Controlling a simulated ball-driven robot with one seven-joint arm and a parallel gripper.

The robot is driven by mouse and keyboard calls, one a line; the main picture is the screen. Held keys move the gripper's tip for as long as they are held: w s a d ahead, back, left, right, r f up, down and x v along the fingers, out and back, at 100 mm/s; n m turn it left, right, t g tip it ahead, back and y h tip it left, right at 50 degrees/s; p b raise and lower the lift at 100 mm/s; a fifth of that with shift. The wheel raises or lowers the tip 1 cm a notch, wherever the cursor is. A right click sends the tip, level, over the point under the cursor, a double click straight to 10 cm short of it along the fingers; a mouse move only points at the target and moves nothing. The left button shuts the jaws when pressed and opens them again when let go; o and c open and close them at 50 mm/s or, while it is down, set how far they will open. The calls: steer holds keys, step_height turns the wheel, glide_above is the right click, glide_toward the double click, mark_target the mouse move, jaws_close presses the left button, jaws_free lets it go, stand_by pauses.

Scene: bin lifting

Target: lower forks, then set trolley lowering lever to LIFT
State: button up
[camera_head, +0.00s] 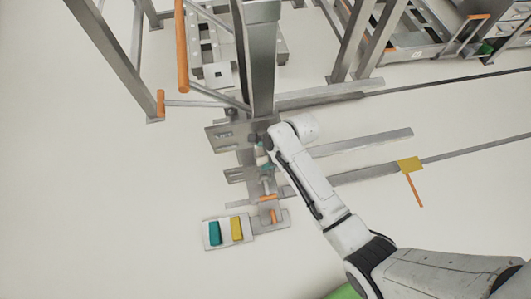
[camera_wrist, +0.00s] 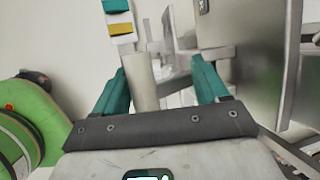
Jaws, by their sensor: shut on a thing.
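The lifting trolley's grey mast (camera_head: 262,60) stands at the upper middle of the head view. Long flat fork bars (camera_head: 365,142) extend right from its foot, seemingly close to the floor. My gripper (camera_head: 262,158) is low beside the mast's base. In the wrist view my gripper (camera_wrist: 160,85) has teal fingers around a pale grey cylindrical handle (camera_wrist: 143,82), nearer the left finger. It is shut on this handle. I cannot tell the lever's setting. A small orange-ended lever (camera_head: 268,198) lies just below my gripper in the head view.
A plate with a teal block (camera_head: 214,232) and a yellow block (camera_head: 236,229) sits at the trolley's near end. A steel frame with orange handles (camera_head: 181,50) stands upper left. A yellow piece (camera_head: 410,164) is at right. The left floor is clear.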

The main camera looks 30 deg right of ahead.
steer(key=shift+s+f, duration=0.15)
steer(key=shift+s, duration=0.05)
steer(key=c, duration=0.4)
steer(key=shift+c, duration=0.2)
